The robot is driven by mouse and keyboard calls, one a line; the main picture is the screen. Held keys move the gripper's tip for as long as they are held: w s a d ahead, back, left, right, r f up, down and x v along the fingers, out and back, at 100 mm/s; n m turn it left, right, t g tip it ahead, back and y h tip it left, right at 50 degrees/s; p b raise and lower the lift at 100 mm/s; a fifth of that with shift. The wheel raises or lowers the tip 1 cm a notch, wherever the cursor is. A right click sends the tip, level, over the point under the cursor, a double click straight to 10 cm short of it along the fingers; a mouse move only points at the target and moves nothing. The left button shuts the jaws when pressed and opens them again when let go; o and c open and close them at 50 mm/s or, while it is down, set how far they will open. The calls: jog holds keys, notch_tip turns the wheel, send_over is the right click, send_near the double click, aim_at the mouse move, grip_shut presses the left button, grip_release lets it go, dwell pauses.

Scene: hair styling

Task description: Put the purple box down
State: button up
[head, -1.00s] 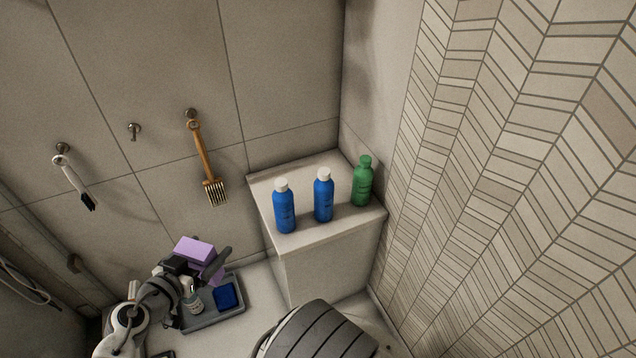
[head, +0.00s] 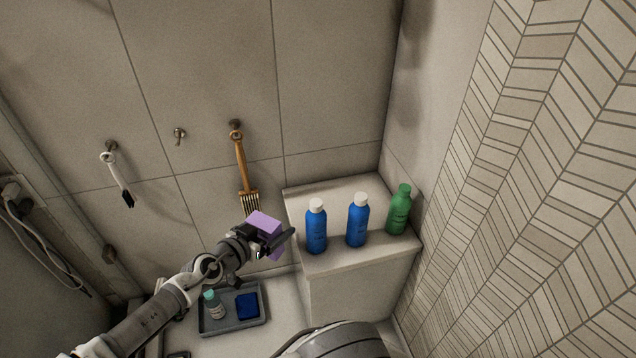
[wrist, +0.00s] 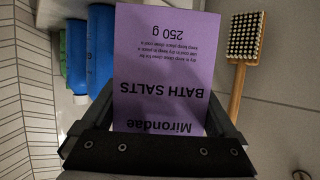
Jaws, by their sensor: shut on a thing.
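The purple box (head: 264,224) is held in the air by my gripper (head: 282,243), left of the white ledge (head: 342,262). In the wrist view the purple box (wrist: 166,70) fills the space between the two fingers of my gripper (wrist: 165,125), and its printed label reads bath salts, upside down. My gripper is shut on the box. The grey tray (head: 233,321) lies lower down, below the box in the head view.
Two blue bottles (head: 316,228) and a green bottle (head: 399,210) stand on the ledge. The tray holds a small bottle (head: 212,305) and a dark blue item (head: 248,306). A wooden brush (head: 242,165) and a white brush (head: 117,176) hang on the wall. The ledge's left front is bare.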

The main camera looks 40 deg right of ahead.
jog(key=w+d+p, duration=0.2)
jog(key=d, duration=0.5)
jog(key=w+d+p, duration=0.2)
jog(key=d, duration=0.5)
jog(key=w+d+p, duration=0.2)
jog(key=d, duration=0.5)
jog(key=shift+r+p, duration=0.1)
jog(key=shift+p, duration=0.2)
jog(key=shift+d, duration=0.1)
jog(key=shift+f+b, duration=0.8)
jog(key=shift+f, duration=1)
jog(key=shift+f, duration=0.1)
jog(key=o, duration=1.3)
jog(key=shift+p+v, duration=1.1)
jog(key=shift+v, duration=5)
